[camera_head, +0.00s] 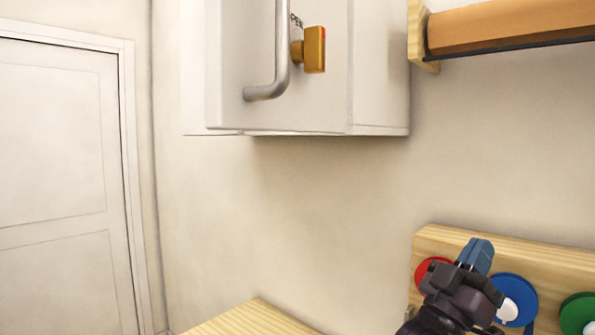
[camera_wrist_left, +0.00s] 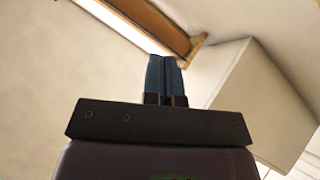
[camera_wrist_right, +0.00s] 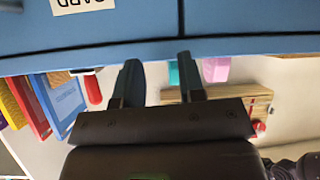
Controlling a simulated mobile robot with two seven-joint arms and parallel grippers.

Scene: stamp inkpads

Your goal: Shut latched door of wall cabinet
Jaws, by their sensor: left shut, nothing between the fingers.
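The white wall cabinet (camera_head: 380,80) hangs at the top of the head view, its top cut off. Its door (camera_head: 240,60) carries a bent silver handle (camera_head: 282,50) and a brass latch (camera_head: 314,50) with a small red mark. I cannot tell whether the door stands slightly ajar. My left gripper (camera_head: 478,255) is below and right of the cabinet, apart from it, shut and empty. In the left wrist view its fingers (camera_wrist_left: 165,78) touch, and the cabinet (camera_wrist_left: 262,105) shows at right. My right gripper (camera_wrist_right: 160,75) is open and empty, away from the cabinet.
A wooden rack with red (camera_head: 428,268), blue (camera_head: 518,290) and green (camera_head: 577,313) discs lies behind my left gripper. A wooden shelf (camera_head: 510,25) is right of the cabinet. A blue surface (camera_wrist_right: 220,22) is close to my right fingertips; books (camera_wrist_right: 55,100) are nearby.

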